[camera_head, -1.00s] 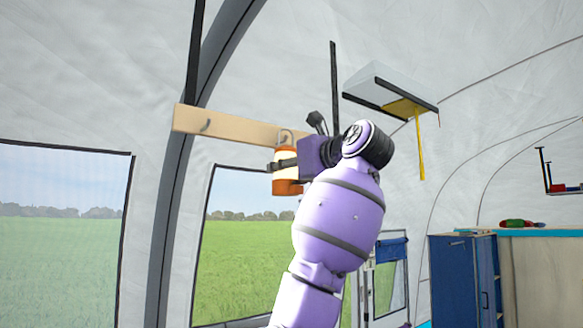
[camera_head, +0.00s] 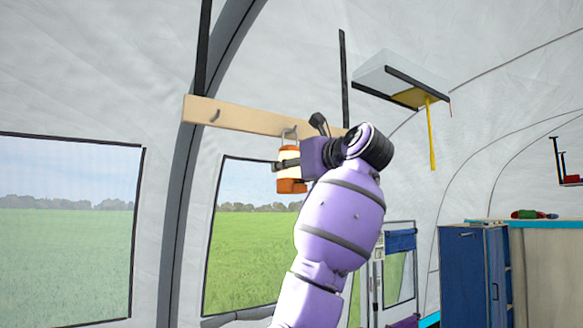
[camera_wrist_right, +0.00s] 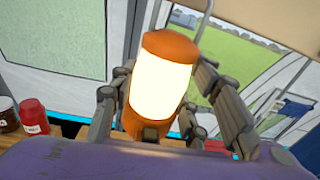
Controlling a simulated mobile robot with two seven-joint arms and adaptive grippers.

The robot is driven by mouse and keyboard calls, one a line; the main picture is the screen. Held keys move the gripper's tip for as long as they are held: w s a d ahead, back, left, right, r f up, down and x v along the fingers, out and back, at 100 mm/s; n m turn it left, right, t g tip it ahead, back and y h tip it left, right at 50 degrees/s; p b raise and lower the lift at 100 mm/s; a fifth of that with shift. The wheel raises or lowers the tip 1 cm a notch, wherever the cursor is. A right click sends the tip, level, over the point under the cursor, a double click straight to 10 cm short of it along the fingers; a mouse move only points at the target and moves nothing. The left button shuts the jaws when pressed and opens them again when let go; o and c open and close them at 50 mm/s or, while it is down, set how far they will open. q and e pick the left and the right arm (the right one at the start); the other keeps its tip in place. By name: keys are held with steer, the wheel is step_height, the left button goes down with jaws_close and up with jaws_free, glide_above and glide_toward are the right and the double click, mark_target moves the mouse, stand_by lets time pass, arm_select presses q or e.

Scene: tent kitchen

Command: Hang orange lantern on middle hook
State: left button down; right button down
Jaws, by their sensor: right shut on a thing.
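The orange lantern (camera_head: 289,182) has a pale glowing middle and a thin handle loop on top. My right gripper (camera_head: 283,166) is shut around its body and holds it upright, just below the wooden hook board (camera_head: 240,117). In the right wrist view the lantern (camera_wrist_right: 163,85) sits between the fingers of the gripper (camera_wrist_right: 160,100), slightly tilted in the picture. One hook (camera_head: 214,116) shows at the left of the board. The handle loop overlaps the board near the middle hook in the head view; I cannot tell if they touch. The board's right end is hidden behind my arm. My left gripper is out of view.
A hanging shelf (camera_head: 400,78) with a yellow strap is at the upper right. A blue cabinet (camera_head: 468,275) and a counter (camera_head: 545,270) stand at the lower right. In the wrist view a red jar (camera_wrist_right: 33,117) is at the left. Space left of the lantern is clear.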

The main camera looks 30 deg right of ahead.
steer(key=shift+r, duration=0.1)
steer(key=c, duration=0.9)
jaws_free()
steer(key=shift+s, duration=0.1)
steer(key=s, duration=1.2)
steer(key=shift+d, duration=0.15)
